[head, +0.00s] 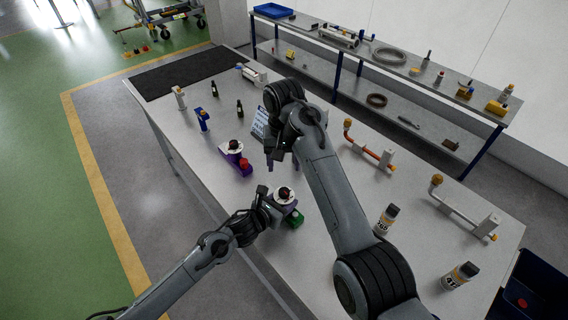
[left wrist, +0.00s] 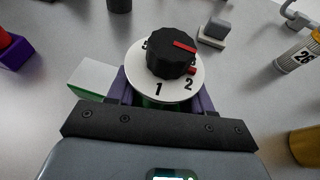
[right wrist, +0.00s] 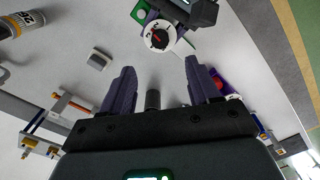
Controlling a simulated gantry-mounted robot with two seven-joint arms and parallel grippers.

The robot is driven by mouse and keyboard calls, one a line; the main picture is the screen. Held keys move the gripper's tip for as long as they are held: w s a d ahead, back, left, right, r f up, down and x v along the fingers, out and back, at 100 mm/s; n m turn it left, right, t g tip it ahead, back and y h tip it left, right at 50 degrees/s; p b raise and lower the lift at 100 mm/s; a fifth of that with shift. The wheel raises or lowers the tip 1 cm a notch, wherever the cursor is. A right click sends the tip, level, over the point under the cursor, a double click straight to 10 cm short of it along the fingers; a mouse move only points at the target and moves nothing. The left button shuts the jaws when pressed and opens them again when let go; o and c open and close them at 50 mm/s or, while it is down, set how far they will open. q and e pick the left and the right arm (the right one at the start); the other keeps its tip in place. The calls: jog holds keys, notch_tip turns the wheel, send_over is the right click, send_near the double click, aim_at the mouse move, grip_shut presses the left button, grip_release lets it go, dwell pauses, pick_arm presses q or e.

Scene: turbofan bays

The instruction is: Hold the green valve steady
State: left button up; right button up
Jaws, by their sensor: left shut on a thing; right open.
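The green valve (head: 296,218) stands on the table in the head view, with a white dial and black knob on top. In the left wrist view its knob (left wrist: 172,56) has a red mark and the white dial (left wrist: 160,87) shows 1 and 2. My left gripper (head: 277,204) is shut on the valve's body below the dial; the fingers partly hide the body. The valve also shows in the right wrist view (right wrist: 158,38), beside my left gripper. My right gripper (right wrist: 155,85) is open and empty above the table, apart from the valve.
A purple valve (head: 234,158) with a red block stands to the left of the green one. Bottles, a blue stand (head: 203,120), pipe assemblies (head: 370,148) and labelled cans (head: 387,219) stand around the table. A small grey block (right wrist: 98,58) lies near my right gripper.

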aim_at(284, 191)
notch_tip(284, 191, down, 12)
jog(key=m, duration=0.4)
jog(key=shift+w+m, duration=0.1)
jog(key=shift+m, duration=0.2)
dwell(0.4)
